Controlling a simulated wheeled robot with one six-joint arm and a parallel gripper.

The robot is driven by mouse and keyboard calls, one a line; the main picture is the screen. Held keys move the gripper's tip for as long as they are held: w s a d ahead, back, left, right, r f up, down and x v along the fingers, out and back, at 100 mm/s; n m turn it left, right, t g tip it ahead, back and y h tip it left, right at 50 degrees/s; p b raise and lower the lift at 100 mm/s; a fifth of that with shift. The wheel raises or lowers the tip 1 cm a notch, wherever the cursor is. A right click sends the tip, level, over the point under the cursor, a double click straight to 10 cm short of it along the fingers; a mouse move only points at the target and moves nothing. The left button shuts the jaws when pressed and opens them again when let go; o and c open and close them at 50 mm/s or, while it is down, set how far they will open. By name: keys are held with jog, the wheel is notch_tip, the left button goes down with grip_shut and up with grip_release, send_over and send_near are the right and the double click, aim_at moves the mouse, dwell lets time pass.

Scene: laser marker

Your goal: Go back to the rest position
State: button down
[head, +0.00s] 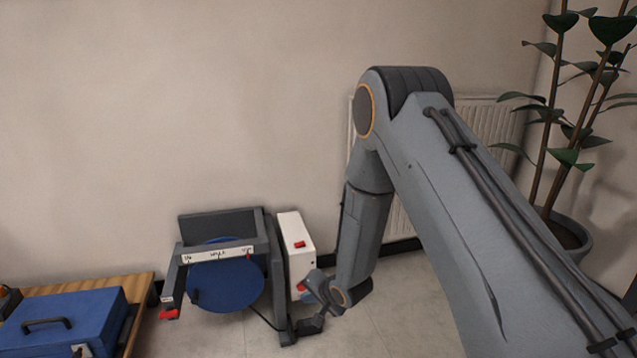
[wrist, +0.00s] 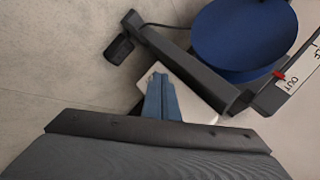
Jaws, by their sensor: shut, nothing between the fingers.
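My gripper (wrist: 161,97) shows in the wrist view with its two blue fingers together and nothing between them. It is above or in front of the white box of the laser marker; I cannot tell whether it touches it. The laser marker has a dark grey frame (head: 265,240), a blue disc (head: 225,278) and a white control box (head: 295,240) with a red button. The blue disc also fills the wrist view's top right (wrist: 240,38).
A black pedal-like piece (wrist: 118,50) with a cable lies on the tiled floor. A wooden table (head: 142,290) with a blue case (head: 65,315) is at the lower left. A radiator (head: 480,125) and a potted plant (head: 575,235) are behind my arm. The wall above the machine is bare.

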jog(key=s+a+r+n+g+h+p, duration=0.1)
jog(key=s+r+n, duration=0.2)
jog(key=s+r, duration=0.6)
jog(key=s+a+r+n+g+h+p, duration=0.1)
jog(key=s+r+n+h, duration=0.3)
jog(key=r, duration=0.8)
jog(key=s+d+r+n+g+y+p, duration=0.15)
jog(key=s+r, duration=0.25)
jog(key=s, duration=0.6)
jog(key=s+d+r+n+g, duration=0.1)
jog(key=s+r+n+g, duration=0.3)
jog(key=s, duration=0.6)
jog(key=s+d+r+n, duration=0.15)
jog(key=s+r, duration=0.35)
jog(key=s, duration=0.5)
jog(key=d+r+m+p, duration=0.2)
jog(key=d+r+p, duration=0.5)
jog(key=p, duration=0.5)
jog(key=d+r+m+h+p, duration=0.1)
jog(key=d+r+m+p, duration=0.2)
jog(key=d+r+p, duration=0.4)
jog(key=d+r+m+p, duration=0.2)
jog(key=d+r+p, duration=0.5)
jog(key=r+p, duration=0.7)
jog(key=p, duration=0.4)
jog(key=shift+r+m+h+p, duration=0.35)
jog(key=shift+r+m+p, duration=0.05)
jog(key=shift+a, duration=0.15)
